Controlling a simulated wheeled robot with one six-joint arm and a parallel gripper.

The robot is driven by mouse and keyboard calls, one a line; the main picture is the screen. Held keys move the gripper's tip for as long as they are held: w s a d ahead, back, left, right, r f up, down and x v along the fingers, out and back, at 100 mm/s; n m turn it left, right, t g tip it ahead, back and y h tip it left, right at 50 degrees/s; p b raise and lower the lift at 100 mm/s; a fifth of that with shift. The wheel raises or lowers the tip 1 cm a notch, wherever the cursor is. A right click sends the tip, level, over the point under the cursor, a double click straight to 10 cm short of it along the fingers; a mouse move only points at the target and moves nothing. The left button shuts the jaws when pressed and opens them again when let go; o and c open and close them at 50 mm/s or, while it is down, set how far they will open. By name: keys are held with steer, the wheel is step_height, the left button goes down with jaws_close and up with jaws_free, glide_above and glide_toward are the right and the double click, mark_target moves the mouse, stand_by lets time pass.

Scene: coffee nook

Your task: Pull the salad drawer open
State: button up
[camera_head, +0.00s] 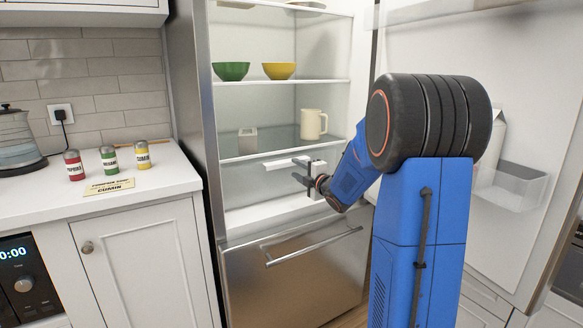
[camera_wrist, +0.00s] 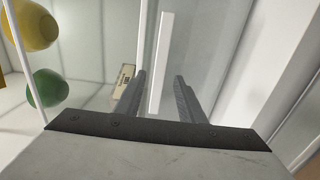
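The salad drawer (camera_head: 240,186) is the clear-fronted bin under the lowest glass shelf of the open fridge. It appears shut. A white horizontal bar (camera_head: 277,165) runs along its front, and in the wrist view the bar (camera_wrist: 162,60) shows as an upright strip. My gripper (camera_head: 298,169) reaches in from the right, in front of the drawer, with its fingers one above the other. In the wrist view my gripper (camera_wrist: 160,85) is open, and the bar lies between its spread fingers. I cannot tell whether a finger touches the bar. My gripper and arm hide the drawer's right part.
A cream mug (camera_head: 311,125) and a small box (camera_head: 247,140) stand on the shelf above. Green (camera_head: 231,71) and yellow (camera_head: 279,70) bowls sit higher. A steel drawer (camera_head: 295,280) with a bar handle is below. The counter (camera_head: 150,190) is left; the open fridge door (camera_head: 425,45) is right.

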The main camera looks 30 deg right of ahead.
mark_target(289, 164)
steer(key=shift+w, duration=2.35)
jaws_close()
